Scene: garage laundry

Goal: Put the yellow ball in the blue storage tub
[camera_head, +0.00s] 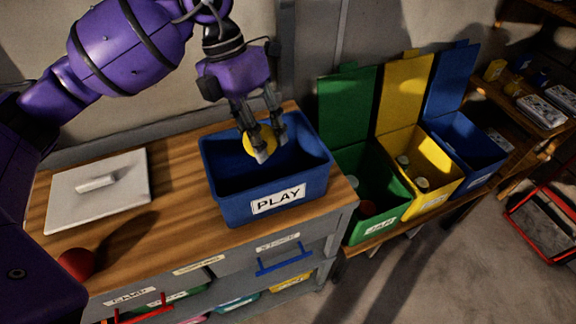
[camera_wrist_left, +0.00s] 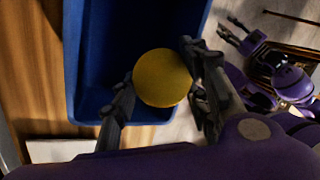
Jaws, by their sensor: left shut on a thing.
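The yellow ball (camera_head: 259,141) is between the fingers of my left gripper (camera_head: 262,146), which is shut on it. The ball is over the open blue storage tub (camera_head: 264,203) labelled PLAY, at the height of its rim or near it; I cannot tell how far inside it is. In the left wrist view the ball (camera_wrist_left: 162,78) sits between both fingers of my left gripper (camera_wrist_left: 160,84), with the blue tub (camera_wrist_left: 78,60) behind it. My right gripper (camera_wrist_left: 238,36) shows at the right of the left wrist view, with its fingers spread and empty.
The tub stands on a wooden worktop (camera_head: 180,222). A pale lid with a handle (camera_head: 125,190) and a red ball (camera_head: 76,263) lie to its left. Green (camera_head: 375,222), yellow (camera_head: 437,190) and blue (camera_head: 480,155) bins with raised lids stand to the right.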

